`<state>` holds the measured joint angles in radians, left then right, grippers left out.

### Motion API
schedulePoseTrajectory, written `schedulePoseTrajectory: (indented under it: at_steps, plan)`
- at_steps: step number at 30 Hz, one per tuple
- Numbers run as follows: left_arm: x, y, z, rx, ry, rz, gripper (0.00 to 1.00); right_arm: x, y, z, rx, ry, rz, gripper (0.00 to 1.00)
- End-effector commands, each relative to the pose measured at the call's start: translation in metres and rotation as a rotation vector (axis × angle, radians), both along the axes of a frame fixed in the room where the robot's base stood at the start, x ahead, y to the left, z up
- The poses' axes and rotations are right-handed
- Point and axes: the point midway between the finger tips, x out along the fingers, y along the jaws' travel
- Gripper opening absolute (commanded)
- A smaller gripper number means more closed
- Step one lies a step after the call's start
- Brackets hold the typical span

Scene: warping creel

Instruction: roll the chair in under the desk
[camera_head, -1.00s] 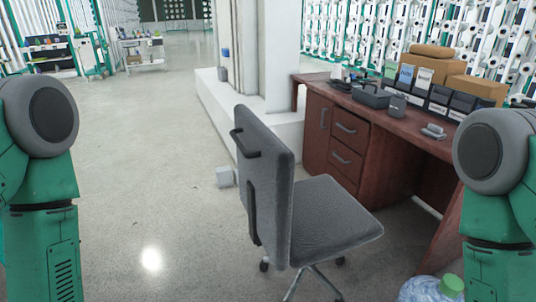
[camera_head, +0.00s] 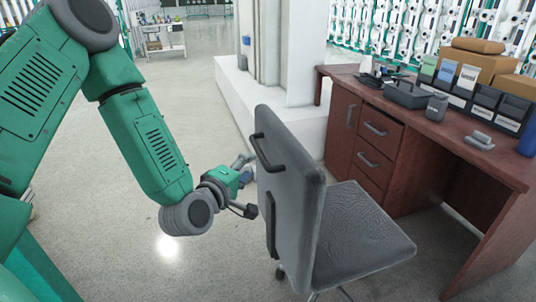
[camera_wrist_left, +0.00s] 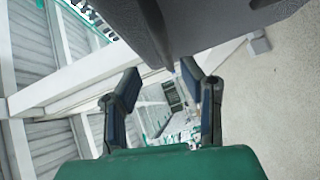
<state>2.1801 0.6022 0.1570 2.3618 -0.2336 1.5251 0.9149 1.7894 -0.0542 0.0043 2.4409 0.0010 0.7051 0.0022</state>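The grey office chair (camera_head: 345,235) stands in front of the reddish-brown desk (camera_head: 500,165), its back to the left and its seat pointing at the desk's knee space. A black handle bar sits at the top of its backrest. My left gripper (camera_head: 248,185) is just left of the backrest, below that handle. In the left wrist view the two fingers (camera_wrist_left: 165,100) are spread apart with nothing between them, and the grey chair back (camera_wrist_left: 215,25) fills the top edge close by. Whether a finger touches it, I cannot tell. My right gripper is not in view.
Boxes, bins and a grey tray (camera_head: 408,95) stand on the desk top. Drawers (camera_head: 375,145) are at the desk's left end. A white pillar (camera_head: 305,60) on a low ledge (camera_head: 270,120) stands behind. The floor (camera_head: 110,240) to the left is open.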

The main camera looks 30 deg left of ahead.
Motion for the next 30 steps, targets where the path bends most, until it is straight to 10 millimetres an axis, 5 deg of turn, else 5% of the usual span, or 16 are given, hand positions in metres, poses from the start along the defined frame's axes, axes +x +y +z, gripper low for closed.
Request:
schedulePoseTrajectory:
  at_steps: [12, 26, 30]
  plan:
    - [0.077, 0.01, -0.013, -0.001, 0.0, 0.0, 0.36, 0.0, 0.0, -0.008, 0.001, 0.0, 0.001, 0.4]
    - [0.09, 0.011, -0.015, -0.001, 0.002, 0.0, 0.36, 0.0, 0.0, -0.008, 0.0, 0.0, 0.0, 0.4]
    - [0.09, 0.012, -0.015, -0.002, 0.002, 0.001, 0.0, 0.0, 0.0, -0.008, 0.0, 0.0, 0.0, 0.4]
